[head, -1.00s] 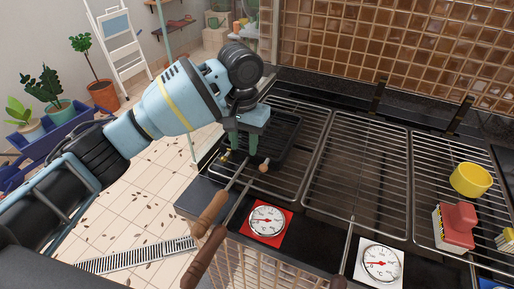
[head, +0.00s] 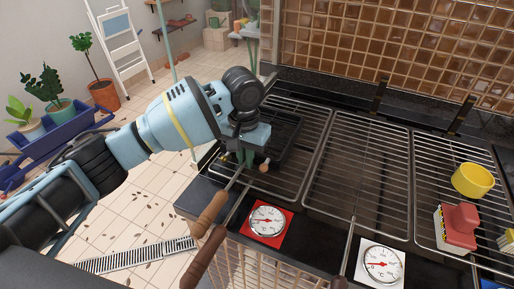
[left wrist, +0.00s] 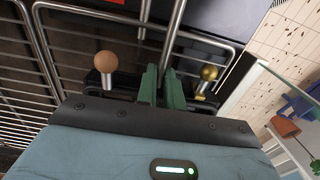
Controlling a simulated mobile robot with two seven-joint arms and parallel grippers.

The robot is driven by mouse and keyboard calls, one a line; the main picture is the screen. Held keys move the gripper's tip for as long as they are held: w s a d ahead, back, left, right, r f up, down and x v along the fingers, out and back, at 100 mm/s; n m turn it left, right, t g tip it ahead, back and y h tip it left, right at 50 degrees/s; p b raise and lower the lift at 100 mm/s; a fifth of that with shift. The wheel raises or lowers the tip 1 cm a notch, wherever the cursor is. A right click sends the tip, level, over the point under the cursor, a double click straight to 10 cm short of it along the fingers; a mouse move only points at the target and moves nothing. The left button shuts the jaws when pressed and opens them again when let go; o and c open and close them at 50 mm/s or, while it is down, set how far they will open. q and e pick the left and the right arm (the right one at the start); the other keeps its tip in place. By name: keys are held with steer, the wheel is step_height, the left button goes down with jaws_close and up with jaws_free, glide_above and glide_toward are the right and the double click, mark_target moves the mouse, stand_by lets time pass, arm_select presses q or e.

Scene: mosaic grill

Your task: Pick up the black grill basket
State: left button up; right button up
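The black grill basket (head: 287,132) is a dark, shallow tray lying on the left grate in the head view. My left gripper (head: 245,163) points down at its near left edge. In the left wrist view, the two green fingers (left wrist: 161,75) are close together with a thin gap between them. They appear closed on the near edge of the basket (left wrist: 123,82), though the contact is partly hidden. A wooden knob (left wrist: 106,63) and a brass knob (left wrist: 208,74) stand on either side of the fingers. My right gripper is not in view.
More grates (head: 358,170) extend to the right. A red-backed gauge (head: 267,221) and a white-backed gauge (head: 382,263) lie along the front. Wooden handles (head: 208,213) jut out at the front left.

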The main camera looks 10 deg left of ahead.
arm_select(q)
steer(key=shift+r, duration=0.15)
jaws_close()
